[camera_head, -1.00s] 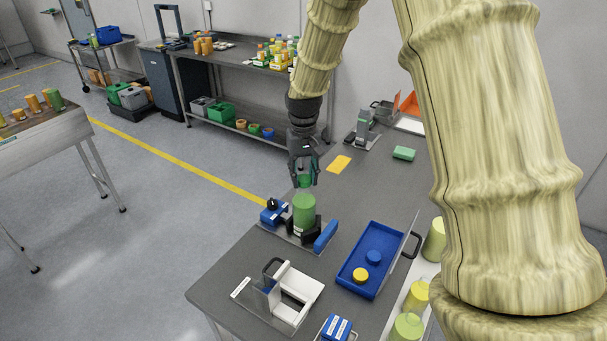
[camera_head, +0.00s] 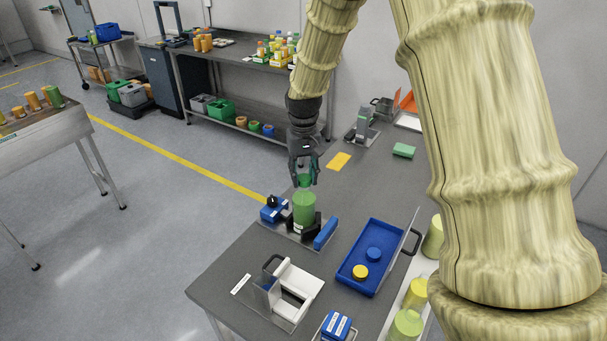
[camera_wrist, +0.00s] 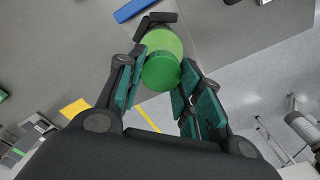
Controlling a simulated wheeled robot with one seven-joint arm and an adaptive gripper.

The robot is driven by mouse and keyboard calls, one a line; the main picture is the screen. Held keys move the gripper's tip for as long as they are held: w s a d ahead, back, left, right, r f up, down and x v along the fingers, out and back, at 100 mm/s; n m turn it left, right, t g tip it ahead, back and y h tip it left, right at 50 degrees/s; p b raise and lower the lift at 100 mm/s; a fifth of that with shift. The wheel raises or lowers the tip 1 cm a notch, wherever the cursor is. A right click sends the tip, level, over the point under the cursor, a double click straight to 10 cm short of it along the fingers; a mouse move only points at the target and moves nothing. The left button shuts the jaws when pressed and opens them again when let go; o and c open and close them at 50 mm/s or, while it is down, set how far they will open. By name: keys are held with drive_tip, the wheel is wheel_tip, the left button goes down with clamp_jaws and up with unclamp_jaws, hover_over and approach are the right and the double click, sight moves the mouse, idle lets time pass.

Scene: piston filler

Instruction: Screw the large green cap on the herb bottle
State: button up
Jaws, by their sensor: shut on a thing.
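The herb bottle (camera_head: 304,212) is green and stands upright in a black clamp (camera_head: 310,231) on a fixture plate at the bench's left edge. My gripper (camera_head: 304,182) points down over the bottle. It is shut on the large green cap (camera_head: 304,180), which sits at the bottle's top. In the wrist view the cap (camera_wrist: 161,71) lies between the finger pads, with the lighter green bottle (camera_wrist: 165,42) just beyond it. The cap overlaps the bottle, slightly off-centre in that view. I cannot tell whether the threads are engaged.
The fixture has a blue block with a black knob (camera_head: 271,210) and a blue pad (camera_head: 325,234). A blue tray (camera_head: 350,268) holds a blue cap (camera_head: 374,255) and a yellow cap (camera_head: 360,272). A white stand (camera_head: 297,287) is at the front.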

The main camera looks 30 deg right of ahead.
drive_tip(key=shift+f, duration=0.55)
idle(0.9)
drive_tip(key=shift+p, duration=0.3)
drive_tip(key=m+p, duration=0.1)
drive_tip(key=m, duration=0.2)
drive_tip(key=shift+d+r+p, duration=0.1)
drive_tip(key=shift+p, duration=0.2)
drive_tip(key=shift+m+p, duration=1.1)
drive_tip(key=shift+m, duration=1.1)
drive_tip(key=shift+s+m+p, duration=0.1)
drive_tip(key=shift+m+p, duration=1.6)
drive_tip(key=shift+m, duration=1.1)
drive_tip(key=shift+m+p, duration=0.5)
drive_tip(key=shift+m, duration=0.4)
drive_tip(key=shift+d, duration=0.1)
